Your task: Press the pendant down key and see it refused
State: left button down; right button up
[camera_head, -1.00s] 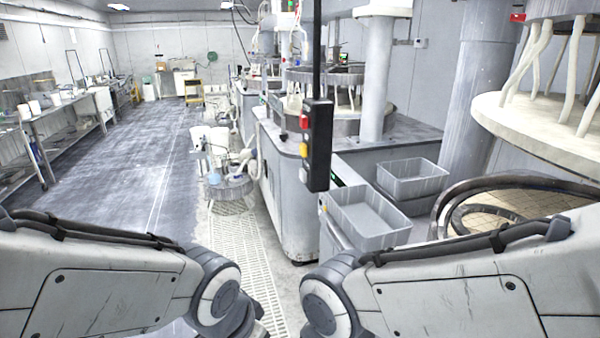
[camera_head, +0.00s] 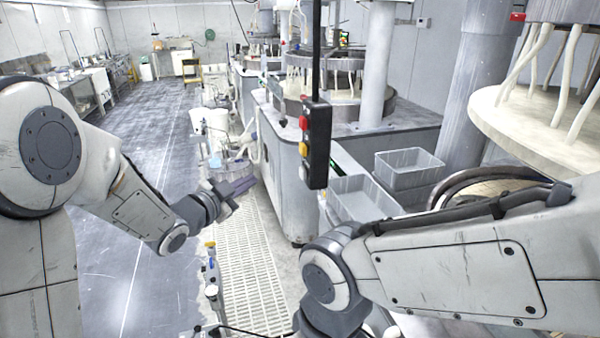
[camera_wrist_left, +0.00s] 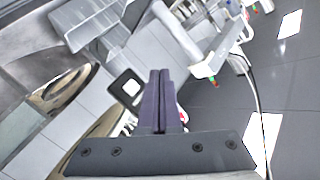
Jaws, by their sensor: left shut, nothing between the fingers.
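The dark pendant (camera_head: 319,150) hangs upright from a black pole in the head view. A red key (camera_head: 303,122) and a yellow key (camera_head: 304,148) show on its left-facing side; I cannot tell which key is the down key. My left gripper (camera_head: 244,185) is shut and empty, left of the pendant and lower in the picture, apart from it. Its dark fingers, pressed together, also show in the left wrist view (camera_wrist_left: 160,98). I cannot make out the pendant in that view. My right arm shows in the head view, but its gripper is out of sight.
Two grey bins (camera_head: 408,168) sit right of the pendant on the machine's side. The grey machine cabinet (camera_head: 283,185) stands behind it. A cream platen (camera_head: 540,125) is at the far right. A floor grating (camera_head: 245,265) lies below my left gripper. Open floor lies left.

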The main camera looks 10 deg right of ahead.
aim_at(303, 173)
pick_arm(q)
jog(key=w+d, duration=0.1)
jog(key=d, duration=0.7)
jog(key=shift+w+d, duration=0.35)
jog(key=shift+b, duration=0.3)
dwell(1.6)
jog(key=shift+d, duration=0.4)
